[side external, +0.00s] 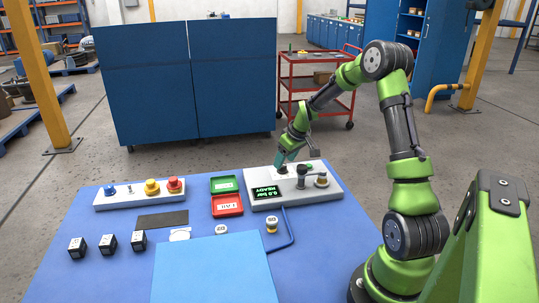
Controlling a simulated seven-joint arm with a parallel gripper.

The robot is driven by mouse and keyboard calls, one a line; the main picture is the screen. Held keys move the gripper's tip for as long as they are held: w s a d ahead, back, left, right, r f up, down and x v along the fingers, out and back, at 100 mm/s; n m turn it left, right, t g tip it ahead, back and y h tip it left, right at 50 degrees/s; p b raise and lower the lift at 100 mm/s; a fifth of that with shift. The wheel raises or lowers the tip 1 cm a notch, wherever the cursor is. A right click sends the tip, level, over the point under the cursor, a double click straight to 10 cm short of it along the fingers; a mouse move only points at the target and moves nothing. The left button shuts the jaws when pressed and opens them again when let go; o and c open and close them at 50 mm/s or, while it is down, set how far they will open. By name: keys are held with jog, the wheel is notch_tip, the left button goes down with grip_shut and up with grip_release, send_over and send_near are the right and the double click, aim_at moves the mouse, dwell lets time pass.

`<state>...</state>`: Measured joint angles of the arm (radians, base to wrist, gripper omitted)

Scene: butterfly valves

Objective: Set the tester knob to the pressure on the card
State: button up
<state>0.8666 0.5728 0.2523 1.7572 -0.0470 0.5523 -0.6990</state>
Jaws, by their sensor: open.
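The pressure tester (262,203) is a light grey box at the back right of the blue table. Its dark display (268,192) shows green text that looks like "0.0 bar" and "READY", seen at a slant. Black and brass fittings (321,181) stand on its top; I cannot tell for sure which is the knob. My gripper (281,165) is open at the tester's back left, pointing down close to its top. I cannot tell whether it touches anything. A small white piece (180,234) lies at the blue panel's edge; I cannot read any pressure on it.
A green tray (224,185) and a red tray (227,205) stand left of the tester. A button box (140,195) is at the back left. Several black cubes (108,243) and two round valve parts (271,225) lie in front. A blue panel (215,272) covers the front middle.

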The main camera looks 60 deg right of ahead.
jog(key=shift+x, duration=1.15)
jog(key=c, duration=1)
jog(key=shift+c, duration=0.2)
jog(key=m+h, duration=0.1)
jog(key=m, duration=0.2)
jog(key=shift+w+a+g, duration=0.1)
jog(key=shift+a+g, duration=0.05)
jog(key=shift+g, duration=0.15)
jog(key=shift+m+g+h, duration=0.3)
jog(key=shift+m+h, duration=0.1)
jog(key=shift+m, duration=0.8)
jog(key=shift+m+g+h, duration=0.3)
jog(key=shift+m+h, duration=0.1)
jog(key=shift+m, duration=0.8)
